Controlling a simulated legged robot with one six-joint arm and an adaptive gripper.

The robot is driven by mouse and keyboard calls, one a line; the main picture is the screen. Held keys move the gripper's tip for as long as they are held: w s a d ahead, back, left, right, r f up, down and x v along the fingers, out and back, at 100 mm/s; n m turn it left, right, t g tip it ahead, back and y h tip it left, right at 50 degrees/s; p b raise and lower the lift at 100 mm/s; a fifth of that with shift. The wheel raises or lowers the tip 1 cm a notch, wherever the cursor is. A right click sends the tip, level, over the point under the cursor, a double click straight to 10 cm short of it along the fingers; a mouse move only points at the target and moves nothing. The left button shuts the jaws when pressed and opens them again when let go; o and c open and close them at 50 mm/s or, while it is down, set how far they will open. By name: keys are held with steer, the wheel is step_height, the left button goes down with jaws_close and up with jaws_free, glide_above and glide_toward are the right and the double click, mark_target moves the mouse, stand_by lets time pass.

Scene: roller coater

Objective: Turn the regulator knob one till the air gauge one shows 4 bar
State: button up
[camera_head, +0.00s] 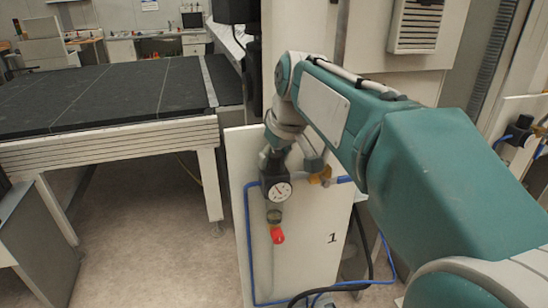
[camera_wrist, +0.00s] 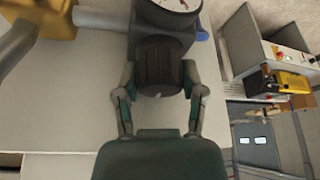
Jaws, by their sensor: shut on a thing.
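The regulator knob (camera_wrist: 160,66) is a dark, ribbed cylinder in the middle of the wrist view. My gripper (camera_wrist: 160,82) has one finger on each side of it and is shut on it. The air gauge (camera_head: 279,190) is a round white dial on the regulator body, on the white panel marked 1 (camera_head: 331,239). Its reading is too small to tell. Only the lower part of the dial shows in the wrist view (camera_wrist: 177,4). In the head view my wrist is directly above the regulator, and the knob is mostly hidden there.
A yellow brass valve (camera_head: 320,175) sits right of the gauge. A red-tipped part (camera_head: 277,235) hangs below it. A blue hose (camera_head: 249,240) runs down the panel. A dark-topped table (camera_head: 110,95) stands at the left, with free floor (camera_head: 170,240) in front.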

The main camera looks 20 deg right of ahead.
steer(key=shift+f+m, duration=0.15)
steer(key=shift+m, duration=0.35)
steer(key=o, duration=1.1)
steer(key=shift+o, duration=0.2)
steer(key=a+v, duration=0.1)
steer(key=v, duration=1.1)
steer(key=shift+d, duration=0.2)
